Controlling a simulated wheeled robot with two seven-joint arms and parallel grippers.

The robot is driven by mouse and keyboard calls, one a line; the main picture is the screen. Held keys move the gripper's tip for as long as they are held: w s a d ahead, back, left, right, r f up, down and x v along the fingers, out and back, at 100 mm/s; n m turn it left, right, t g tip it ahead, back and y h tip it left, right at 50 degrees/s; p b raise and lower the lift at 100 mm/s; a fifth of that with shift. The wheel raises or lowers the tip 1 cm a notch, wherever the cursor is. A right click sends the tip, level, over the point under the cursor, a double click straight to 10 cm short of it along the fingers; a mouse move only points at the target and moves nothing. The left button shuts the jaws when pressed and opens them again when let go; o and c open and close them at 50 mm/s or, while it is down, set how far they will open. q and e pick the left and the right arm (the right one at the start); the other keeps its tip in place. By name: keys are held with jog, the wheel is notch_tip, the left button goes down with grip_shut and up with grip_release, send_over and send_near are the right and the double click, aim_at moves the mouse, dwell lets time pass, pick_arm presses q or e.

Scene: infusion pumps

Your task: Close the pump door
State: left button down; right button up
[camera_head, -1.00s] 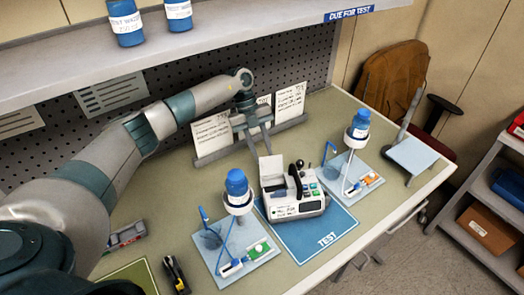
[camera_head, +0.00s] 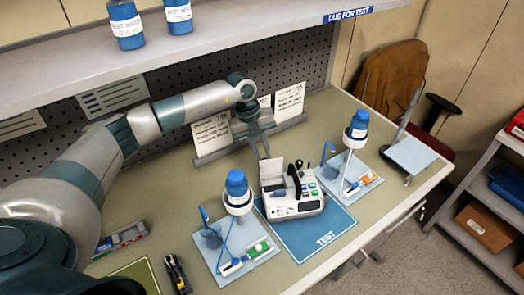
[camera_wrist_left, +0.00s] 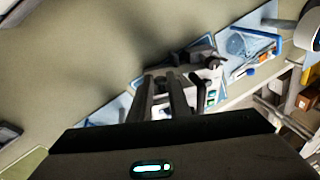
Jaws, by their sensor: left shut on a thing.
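The white infusion pump (camera_head: 297,207) stands on the blue TEST mat (camera_head: 318,240). Its light door panel (camera_head: 271,171) stands up open at the pump's back left. My left gripper (camera_head: 265,153) points down from behind and is shut on the door's upper edge. In the left wrist view my two dark fingers (camera_wrist_left: 160,82) reach toward the pump (camera_wrist_left: 205,80), close together; they hide much of the door. A black handle (camera_head: 293,180) rises from the pump beside the door. My right gripper is not in view.
Blue-capped bottles on stands (camera_head: 237,190) (camera_head: 357,130) flank the pump on light blue trays. Printed cards (camera_head: 211,132) stand behind my left gripper. A shelf (camera_head: 220,45) overhangs the back.

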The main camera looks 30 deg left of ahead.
aim_at(266, 161)
pick_arm(q)
jog(key=shift+s+d+t+y+b, duration=0.5)
jog(key=shift+s+t+y+b, duration=0.1)
jog(key=shift+t+b, duration=0.2)
jog(key=shift+s+d+r+m+t+y+b, duration=0.1)
jog(key=shift+s+d+m+t+y+b, duration=0.25)
jog(key=shift+t+b, duration=0.45)
jog(key=shift+s+r+y+b, duration=0.15)
jog(key=shift+s+y+b, duration=0.1)
jog(key=shift+b, duration=0.25)
jog(key=c, duration=1.7)
grip_release()
jog(key=shift+o, duration=0.2)
jog(key=shift+r, duration=0.1)
